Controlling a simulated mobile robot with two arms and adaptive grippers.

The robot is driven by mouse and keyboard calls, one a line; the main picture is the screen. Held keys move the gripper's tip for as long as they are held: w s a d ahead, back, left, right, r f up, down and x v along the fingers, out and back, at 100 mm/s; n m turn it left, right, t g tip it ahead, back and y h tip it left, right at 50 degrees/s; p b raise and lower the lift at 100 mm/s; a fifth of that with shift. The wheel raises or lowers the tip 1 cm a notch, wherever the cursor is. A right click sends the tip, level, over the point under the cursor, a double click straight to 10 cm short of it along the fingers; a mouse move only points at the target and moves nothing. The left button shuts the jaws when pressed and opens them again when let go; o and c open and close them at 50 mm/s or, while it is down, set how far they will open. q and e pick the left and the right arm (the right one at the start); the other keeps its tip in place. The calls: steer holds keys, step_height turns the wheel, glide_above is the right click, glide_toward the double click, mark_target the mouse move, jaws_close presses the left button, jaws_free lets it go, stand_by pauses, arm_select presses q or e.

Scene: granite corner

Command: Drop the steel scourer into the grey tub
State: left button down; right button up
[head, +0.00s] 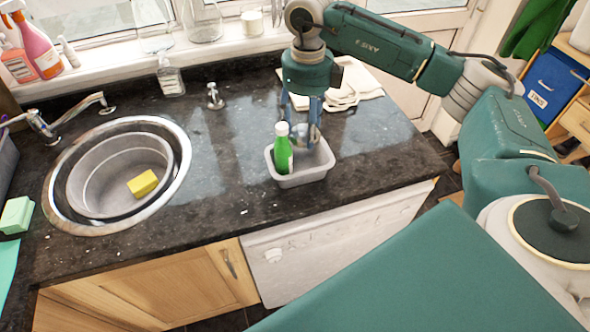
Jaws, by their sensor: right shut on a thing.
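The grey tub (303,178) stands on the dark granite worktop, near its front edge. A green bottle with a white cap (283,150) stands upright in the left part of the tub. My right gripper (307,138) points down over the back of the tub, with its fingers just right of the bottle. It is shut on a small greyish thing, the steel scourer (302,134), which shows only partly between the fingers. I cannot tell whether the scourer touches the tub. My left gripper is not in view.
A round sink (93,178) with a yellow sponge (142,184) lies to the left. Folded cloths (355,84) lie behind the tub. A soap bottle (170,76) stands near the window. The worktop between sink and tub is clear.

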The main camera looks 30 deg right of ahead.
steer(key=shift+d+f, duration=0.1)
steer(key=shift+f, duration=0.2)
steer(key=o, duration=0.8)
steer(key=shift+o, duration=0.7)
steer(key=shift+r, duration=0.4)
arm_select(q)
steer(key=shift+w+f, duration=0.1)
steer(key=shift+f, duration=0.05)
arm_select(e)
step_height(320, 180, up, 11)
steer(key=shift+r, duration=0.15)
